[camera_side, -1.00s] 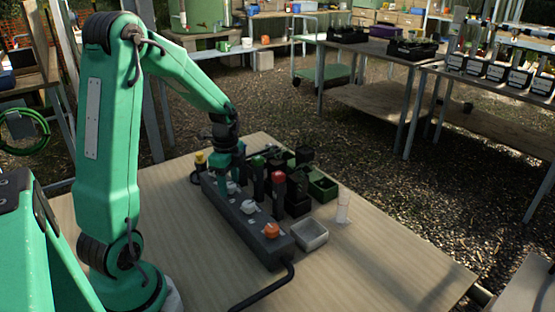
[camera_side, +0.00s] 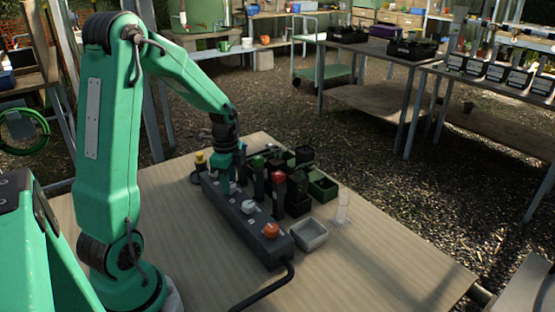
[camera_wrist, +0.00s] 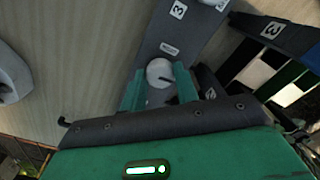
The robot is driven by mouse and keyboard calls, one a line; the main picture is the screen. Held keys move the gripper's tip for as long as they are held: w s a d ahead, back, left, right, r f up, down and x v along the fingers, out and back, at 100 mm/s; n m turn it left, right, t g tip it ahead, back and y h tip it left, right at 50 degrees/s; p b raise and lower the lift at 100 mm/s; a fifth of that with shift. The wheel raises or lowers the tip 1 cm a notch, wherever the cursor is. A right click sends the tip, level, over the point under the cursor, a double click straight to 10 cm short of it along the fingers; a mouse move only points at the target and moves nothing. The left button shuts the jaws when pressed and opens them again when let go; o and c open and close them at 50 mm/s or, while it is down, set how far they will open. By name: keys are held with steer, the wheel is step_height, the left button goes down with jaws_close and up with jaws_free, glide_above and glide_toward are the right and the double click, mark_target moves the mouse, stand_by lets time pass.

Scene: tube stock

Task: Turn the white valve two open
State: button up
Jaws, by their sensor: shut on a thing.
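The dark grey valve block (camera_side: 250,226) lies along the board, with a row of round valve knobs on top. My gripper (camera_side: 229,187) is down at the far part of this row. In the wrist view, my gripper (camera_wrist: 158,90) has its two green fingers on either side of a white knob (camera_wrist: 159,70), shut on it. A dark mark shows on the knob's lower edge. Any number beside it is hidden. Another white knob (camera_side: 249,207) stands nearer the front. In the wrist view, a "3" label (camera_wrist: 179,9) lies beyond the held knob, near another pale knob.
An orange knob (camera_side: 271,230) is at the block's near end, and a black cable leaves there. A red-topped post (camera_side: 279,180) and dark pots stand close on the right. A grey tray (camera_side: 309,235) and clear tube (camera_side: 343,208) stand nearby.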

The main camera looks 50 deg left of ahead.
steer(key=n, duration=1.3)
steer(key=shift+d+n, duration=0.1)
steer(key=shift+n, duration=1.9)
steer(key=o, duration=1)
steer(key=shift+c, duration=0.2)
steer(key=shift+r, duration=0.15)
